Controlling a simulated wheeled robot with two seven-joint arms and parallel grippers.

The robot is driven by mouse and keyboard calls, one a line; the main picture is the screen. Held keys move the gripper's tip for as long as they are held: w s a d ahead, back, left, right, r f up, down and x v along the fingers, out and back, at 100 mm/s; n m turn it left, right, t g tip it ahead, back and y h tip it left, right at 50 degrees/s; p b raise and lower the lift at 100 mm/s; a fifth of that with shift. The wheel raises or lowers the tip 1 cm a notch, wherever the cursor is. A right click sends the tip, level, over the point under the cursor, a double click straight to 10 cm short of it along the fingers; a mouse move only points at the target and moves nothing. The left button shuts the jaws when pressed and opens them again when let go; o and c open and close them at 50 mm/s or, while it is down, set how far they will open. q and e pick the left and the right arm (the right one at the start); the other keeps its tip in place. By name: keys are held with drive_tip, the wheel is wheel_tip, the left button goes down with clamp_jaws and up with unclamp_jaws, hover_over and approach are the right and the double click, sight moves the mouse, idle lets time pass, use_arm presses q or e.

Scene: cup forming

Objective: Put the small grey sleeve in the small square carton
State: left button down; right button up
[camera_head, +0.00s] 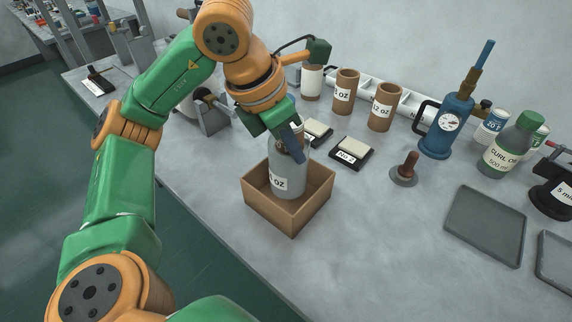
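The small grey sleeve (287,180), with a white label ending in "oz", is upright within the outline of the small square carton (270,214), an open brown box near the table's front edge. I cannot tell whether the sleeve's bottom touches the carton floor or hangs just above it. My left gripper (291,142) points down at the top of the sleeve. One dark finger lies across its upper right side and the other is mostly hidden. The gripper appears shut on the sleeve. My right gripper is not in view.
Brown sleeves (345,92) stand behind, near a white rack. Label blocks (351,153), a wooden-handled stamp (405,172), a blue pump with a gauge (446,128) and a green-capped bottle (511,145) stand to the right. A grey tray (485,226) lies at the right. The front right table is clear.

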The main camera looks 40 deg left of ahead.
sight(290, 163)
use_arm(q)
wheel_tip(290, 163, down, 5)
drive_tip(key=shift+r, duration=0.1)
drive_tip(key=shift+b, duration=0.3)
